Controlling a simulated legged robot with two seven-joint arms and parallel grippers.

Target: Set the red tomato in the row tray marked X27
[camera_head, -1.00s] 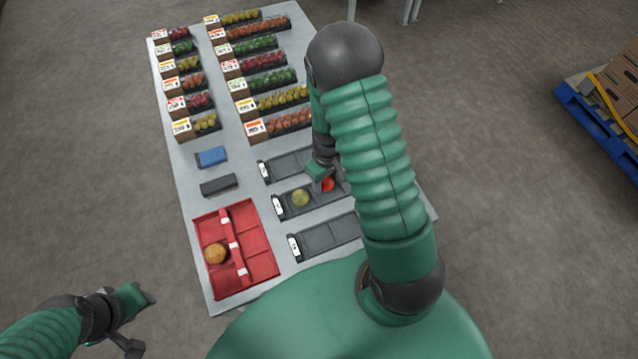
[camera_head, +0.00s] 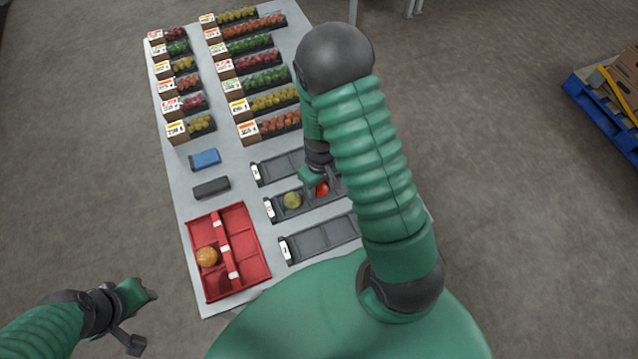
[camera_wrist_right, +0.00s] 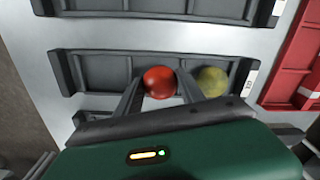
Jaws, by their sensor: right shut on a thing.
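The red tomato (camera_head: 321,189) is between the fingers of my right gripper (camera_head: 319,184), which is shut on it. In the right wrist view the tomato (camera_wrist_right: 160,82) shows between the two dark fingers (camera_wrist_right: 160,92), over or in the middle row tray (camera_wrist_right: 105,70). I cannot tell whether it touches the tray floor. A yellow-green tomato (camera_head: 292,200) sits beside it in the same tray (camera_head: 271,209), near the labelled end. The tray labels are too small to read. My left gripper (camera_head: 143,308) is away at lower left, clear of the table; its jaw state is unclear.
Two other dark row trays (camera_head: 283,167) (camera_head: 322,240) lie on either side, apparently empty. A red divided crate (camera_head: 238,215) holds an orange tomato (camera_head: 207,257). A blue block (camera_head: 205,159) and a dark block (camera_head: 211,187) lie nearby. Filled, labelled rows (camera_head: 262,103) occupy the far table.

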